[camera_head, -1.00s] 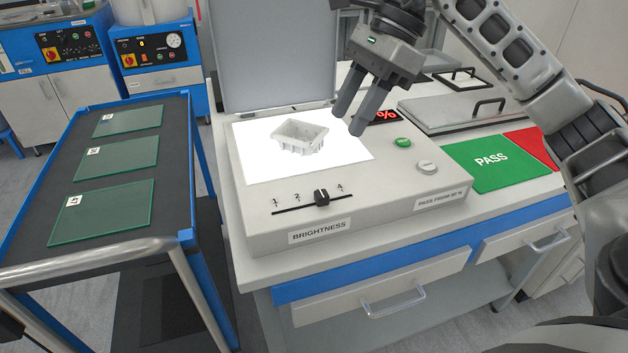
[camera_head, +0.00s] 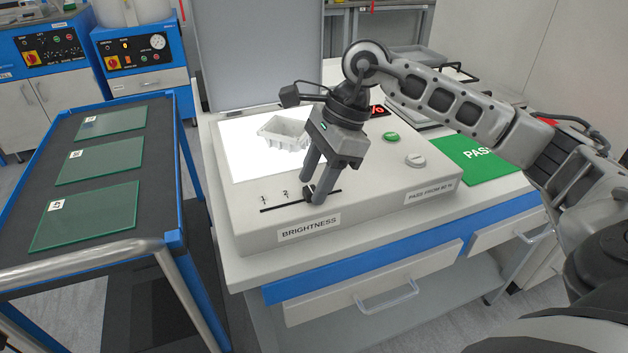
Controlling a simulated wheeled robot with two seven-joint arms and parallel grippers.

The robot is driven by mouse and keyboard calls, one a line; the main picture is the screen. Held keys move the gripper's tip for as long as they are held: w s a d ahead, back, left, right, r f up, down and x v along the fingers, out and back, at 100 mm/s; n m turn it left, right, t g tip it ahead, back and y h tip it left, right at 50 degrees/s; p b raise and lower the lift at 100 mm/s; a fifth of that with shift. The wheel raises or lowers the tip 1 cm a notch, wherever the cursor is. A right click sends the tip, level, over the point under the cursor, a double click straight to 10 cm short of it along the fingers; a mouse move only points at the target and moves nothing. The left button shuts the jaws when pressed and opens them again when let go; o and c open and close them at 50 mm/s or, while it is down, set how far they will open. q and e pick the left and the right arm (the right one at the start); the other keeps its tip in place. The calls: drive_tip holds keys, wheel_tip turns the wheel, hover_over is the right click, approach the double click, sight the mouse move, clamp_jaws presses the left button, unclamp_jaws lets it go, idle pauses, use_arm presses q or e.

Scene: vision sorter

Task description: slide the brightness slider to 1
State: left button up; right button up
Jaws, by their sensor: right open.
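The brightness slider's black knob (camera_head: 309,193) sits in its slot on the front of the light box (camera_head: 243,213), near the 3 position, with marks 1 and 2 to its left. The printed BRIGHTNESS label (camera_head: 309,228) is just below. My right gripper (camera_head: 315,195) points down at the knob with its fingers open around or right beside it. The fingers hide part of the knob and the marks 3 and 4. I cannot tell whether they touch it. My left gripper is not in view.
A pale part (camera_head: 283,133) lies on the lit panel (camera_head: 240,150) behind the slider. A green button (camera_head: 391,136) and a white button (camera_head: 415,160) are to the right. A cart (camera_head: 90,245) with glass plates stands at the left.

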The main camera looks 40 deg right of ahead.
sight(258, 213)
drive_tip(key=shift+a+f, duration=0.15)
drive_tip(key=shift+f, duration=0.25)
drive_tip(key=shift+c, duration=0.3)
clamp_jaws()
drive_tip(key=a, duration=0.2)
drive_tip(key=w+a, duration=0.1)
drive_tip(key=a, duration=0.4)
drive_tip(key=shift+w+a, duration=0.1)
drive_tip(key=shift+w, duration=0.3)
drive_tip(key=shift+a, duration=0.25)
drive_tip(key=shift+c, duration=1.2)
unclamp_jaws()
drive_tip(key=o, duration=0.3)
drive_tip(key=shift+w+a, duration=0.1)
drive_tip(key=shift+a, duration=0.05)
